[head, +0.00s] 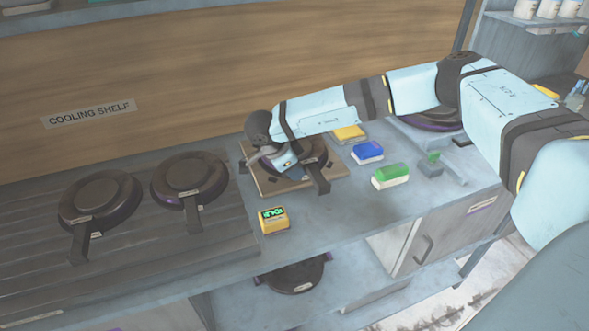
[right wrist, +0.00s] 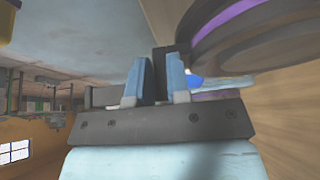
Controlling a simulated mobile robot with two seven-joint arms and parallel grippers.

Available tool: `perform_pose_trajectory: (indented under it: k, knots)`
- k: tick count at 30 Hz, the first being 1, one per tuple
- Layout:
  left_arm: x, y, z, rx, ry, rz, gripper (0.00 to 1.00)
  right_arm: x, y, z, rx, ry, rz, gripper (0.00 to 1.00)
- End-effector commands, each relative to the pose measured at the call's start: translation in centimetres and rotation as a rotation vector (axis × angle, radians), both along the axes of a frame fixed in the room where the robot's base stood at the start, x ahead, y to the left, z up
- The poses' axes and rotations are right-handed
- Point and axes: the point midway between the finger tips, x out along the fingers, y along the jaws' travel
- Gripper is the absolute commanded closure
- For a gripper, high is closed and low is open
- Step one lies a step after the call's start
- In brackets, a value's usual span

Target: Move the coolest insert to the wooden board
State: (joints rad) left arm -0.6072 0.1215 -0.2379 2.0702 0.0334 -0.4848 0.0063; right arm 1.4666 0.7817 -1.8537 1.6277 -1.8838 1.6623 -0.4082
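A dark round insert (head: 319,152) with a handle (head: 318,183) is at the wooden board (head: 262,187). My right gripper (head: 300,167) reaches across it from above. In the right wrist view its two blue fingers (right wrist: 159,82) have a dark bar, apparently the handle, filling the gap between them. The insert (right wrist: 230,40) with its purple ring shows at the upper right there. The arm hides part of this insert, and I cannot tell if it touches the board. Two more dark inserts, left (head: 98,200) and right (head: 190,180), lie on the slatted cooling shelf (head: 140,262). My left gripper is out of view.
A yellow device with a green display (head: 273,219) stands in front of the board. Yellow (head: 348,133), blue (head: 367,152) and green (head: 390,176) blocks lie to its right. Another dark insert (head: 295,276) is on the lower shelf. A dark, purple-rimmed round thing (head: 432,118) is partly behind my arm.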

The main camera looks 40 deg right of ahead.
Motion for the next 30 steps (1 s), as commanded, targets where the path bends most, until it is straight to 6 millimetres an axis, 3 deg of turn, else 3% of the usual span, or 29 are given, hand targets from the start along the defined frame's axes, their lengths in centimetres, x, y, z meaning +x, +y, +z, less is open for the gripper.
perform_pose_trajectory:
  k: [1, 3, 14, 30]
  knots:
    - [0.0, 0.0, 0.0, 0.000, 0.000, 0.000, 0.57, 0.0, 0.0, 0.0, 0.000, 0.000, 0.000, 0.74]
    - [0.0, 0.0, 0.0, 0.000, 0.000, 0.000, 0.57, 0.0, 0.0, 0.0, 0.000, 0.000, 0.000, 0.58]
    - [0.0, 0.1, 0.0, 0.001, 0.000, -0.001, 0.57, 0.1, 0.2, 0.5, 0.000, 0.000, 0.000, 0.58]
    - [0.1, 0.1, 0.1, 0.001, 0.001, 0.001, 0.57, 1.2, 4.8, 9.3, 0.000, 0.000, 0.001, 0.58]
